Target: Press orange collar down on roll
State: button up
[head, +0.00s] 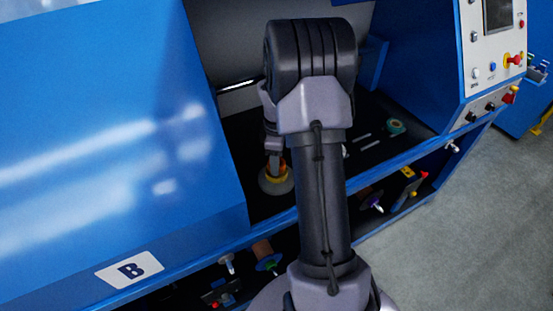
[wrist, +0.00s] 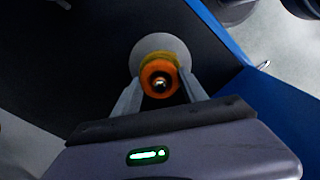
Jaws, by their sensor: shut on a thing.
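The orange collar (wrist: 158,72) sits between the two fingers of my gripper (wrist: 159,88) in the wrist view. My gripper is shut on it, one finger on each side. I cannot tell whether the collar is fully seated.
The blue machine cover (head: 100,120) marked B rises close on the left. A blue front edge (head: 230,226) runs along the bed. A teal round part (head: 396,126) lies at the bed's right. A control panel (head: 492,50) stands at the far right. Loose parts lie on a lower shelf.

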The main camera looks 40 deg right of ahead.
jog(key=shift+f+b, duration=0.35)
jog(key=shift+f, duration=0.3)
jog(key=shift+r, duration=0.1)
jog(key=o, duration=1.5)
jog(key=shift+c, duration=0.2)
notch_tip(320, 180, up, 17)
jog(key=p, duration=0.5)
jog(key=shift+r, duration=0.15)
